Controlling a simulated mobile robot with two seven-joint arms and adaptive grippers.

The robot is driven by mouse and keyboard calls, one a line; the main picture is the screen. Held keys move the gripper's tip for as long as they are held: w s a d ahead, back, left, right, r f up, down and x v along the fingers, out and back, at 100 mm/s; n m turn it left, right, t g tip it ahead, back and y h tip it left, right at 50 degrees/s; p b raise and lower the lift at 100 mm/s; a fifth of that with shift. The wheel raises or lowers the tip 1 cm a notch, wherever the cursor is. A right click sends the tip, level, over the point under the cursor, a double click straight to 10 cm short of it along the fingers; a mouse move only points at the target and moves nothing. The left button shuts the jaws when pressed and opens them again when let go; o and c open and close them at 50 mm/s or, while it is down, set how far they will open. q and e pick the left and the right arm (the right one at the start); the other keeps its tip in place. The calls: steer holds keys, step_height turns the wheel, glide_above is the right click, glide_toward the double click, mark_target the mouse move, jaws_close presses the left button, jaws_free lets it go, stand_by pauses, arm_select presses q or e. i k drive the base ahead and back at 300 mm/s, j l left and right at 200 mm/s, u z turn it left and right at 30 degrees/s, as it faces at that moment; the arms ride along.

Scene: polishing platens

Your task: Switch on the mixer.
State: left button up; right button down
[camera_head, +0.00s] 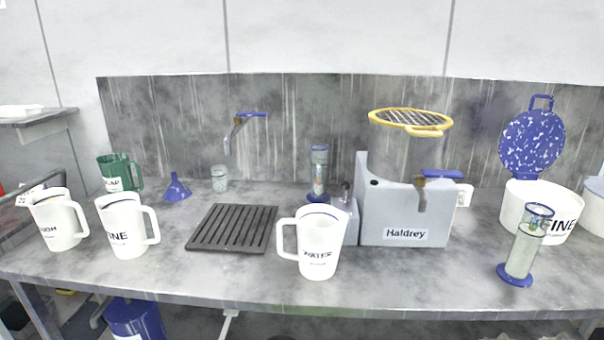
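The likely mixer is a pale grey machine (405,215) labelled "Haldrey", right of centre on the bench. A clear cylindrical vessel with a yellow-rimmed wire grid (410,118) sits on top. A tap with a blue handle (441,175) is at its front right. A small dark round spot (374,182) shows on its upper left front; I cannot tell if it is a button. A small grey unit with a dark lever (346,188) stands at its left side. Neither of my grippers is in view.
A white jug marked "WATER" (318,243) stands in front of the grey unit. Two more white jugs (125,226) stand left, by a dark slotted drain tray (233,228). A clear cylinder (522,250) and a white tub (555,218) stand right. The bench front (420,287) is clear.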

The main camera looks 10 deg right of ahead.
mark_target(345, 186)
steer(key=i+j+z, duration=0.1)
steer(key=j+z, duration=0.35)
steer(key=j, duration=0.15)
steer(key=j+z, duration=0.4)
steer(key=j, duration=0.2)
